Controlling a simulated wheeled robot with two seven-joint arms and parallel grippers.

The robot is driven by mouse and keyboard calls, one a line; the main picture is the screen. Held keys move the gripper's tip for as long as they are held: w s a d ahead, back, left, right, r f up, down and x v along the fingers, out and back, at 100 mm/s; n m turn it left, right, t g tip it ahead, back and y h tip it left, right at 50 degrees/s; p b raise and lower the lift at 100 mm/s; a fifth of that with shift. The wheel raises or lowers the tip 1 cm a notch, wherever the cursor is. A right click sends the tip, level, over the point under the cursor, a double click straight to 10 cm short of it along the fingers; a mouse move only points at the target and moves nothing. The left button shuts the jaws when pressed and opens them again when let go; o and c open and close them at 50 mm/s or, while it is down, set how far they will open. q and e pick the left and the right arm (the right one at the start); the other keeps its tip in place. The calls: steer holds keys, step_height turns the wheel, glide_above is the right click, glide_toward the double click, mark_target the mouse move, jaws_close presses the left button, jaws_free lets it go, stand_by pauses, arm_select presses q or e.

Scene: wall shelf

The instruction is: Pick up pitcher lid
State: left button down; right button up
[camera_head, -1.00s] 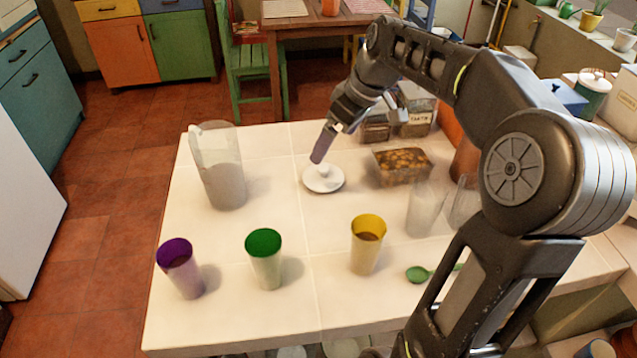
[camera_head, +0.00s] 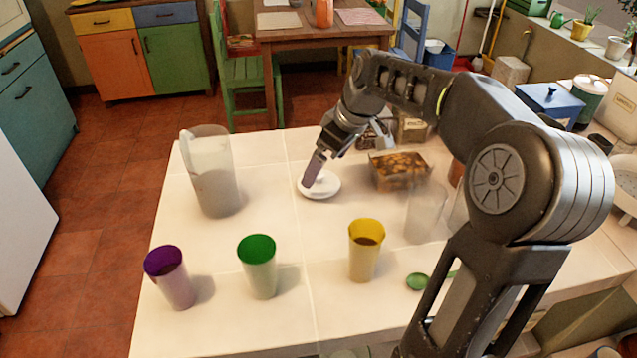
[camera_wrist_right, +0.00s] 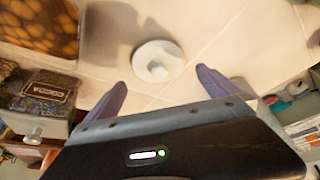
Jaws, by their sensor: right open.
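The pitcher lid (camera_head: 319,185) is a small white disc with a raised knob, lying flat on the white counter. It also shows in the right wrist view (camera_wrist_right: 158,62), just beyond the fingertips. My right gripper (camera_head: 312,172) is over the lid in the head view, and its fingers hide part of it. In the right wrist view the two purple fingers (camera_wrist_right: 160,77) are spread wide with nothing between them. The clear pitcher (camera_head: 212,172) stands upright without a lid, left of the lid. My left gripper is not in view.
A purple cup (camera_head: 170,280), a green cup (camera_head: 258,268) and a yellow cup (camera_head: 364,252) stand along the front. A clear box of brown food (camera_head: 400,170) is right of the lid, with clear glasses (camera_head: 426,212) and a green spoon (camera_head: 417,281) nearby. The counter between pitcher and lid is clear.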

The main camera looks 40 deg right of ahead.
mark_target(319, 181)
steer(key=x, duration=0.5)
steer(key=shift+w+p, duration=0.2)
steer(key=shift+p, duration=0.2)
steer(key=shift+c, duration=0.2)
steer(key=c, duration=1.1)
